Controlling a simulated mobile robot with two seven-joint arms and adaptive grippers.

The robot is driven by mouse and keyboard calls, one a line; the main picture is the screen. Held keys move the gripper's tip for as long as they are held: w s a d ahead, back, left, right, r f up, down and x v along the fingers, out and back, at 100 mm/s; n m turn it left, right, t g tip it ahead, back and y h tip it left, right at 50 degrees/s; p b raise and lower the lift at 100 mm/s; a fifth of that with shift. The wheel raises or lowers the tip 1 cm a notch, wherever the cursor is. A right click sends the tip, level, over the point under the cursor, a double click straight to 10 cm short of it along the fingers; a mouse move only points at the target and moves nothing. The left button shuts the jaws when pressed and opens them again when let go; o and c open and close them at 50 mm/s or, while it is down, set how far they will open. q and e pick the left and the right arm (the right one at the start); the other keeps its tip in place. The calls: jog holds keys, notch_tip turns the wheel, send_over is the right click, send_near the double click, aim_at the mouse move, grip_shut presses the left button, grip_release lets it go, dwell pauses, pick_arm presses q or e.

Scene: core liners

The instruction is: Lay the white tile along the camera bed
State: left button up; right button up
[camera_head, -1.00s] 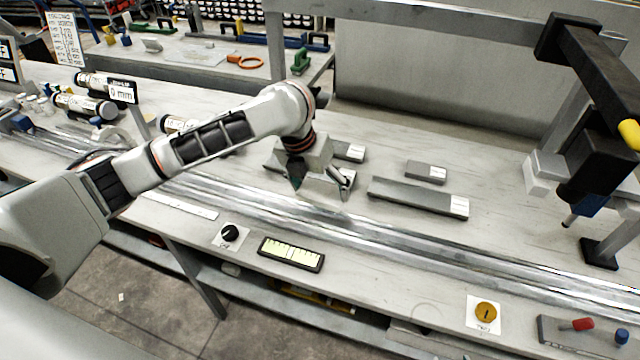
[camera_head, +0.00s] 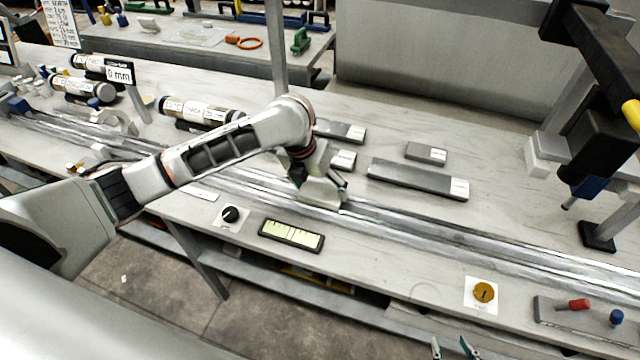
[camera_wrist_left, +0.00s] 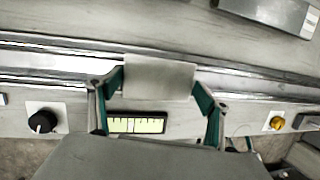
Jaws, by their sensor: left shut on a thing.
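My left gripper (camera_head: 322,192) is over the long metal rails (camera_head: 420,225), which I take to be the camera bed. It is shut on a pale, flat tile (camera_wrist_left: 160,78), seen between its teal-padded fingers in the left wrist view. The tile lies across the view, roughly in line with the rails behind it. I cannot tell whether it touches them.
Grey bars with white ends, one long (camera_head: 415,179) and several short, lie behind the rails. A scale panel (camera_head: 291,234), black knob (camera_head: 230,214) and yellow knob (camera_head: 484,292) line the front.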

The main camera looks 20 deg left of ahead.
aim_at(325, 188)
pick_arm(q)
jog(key=shift+f, duration=0.1)
dwell(0.4)
jog(key=o, duration=1.3)
jog(key=shift+o, duration=0.7)
jog(key=shift+r, duration=4.45)
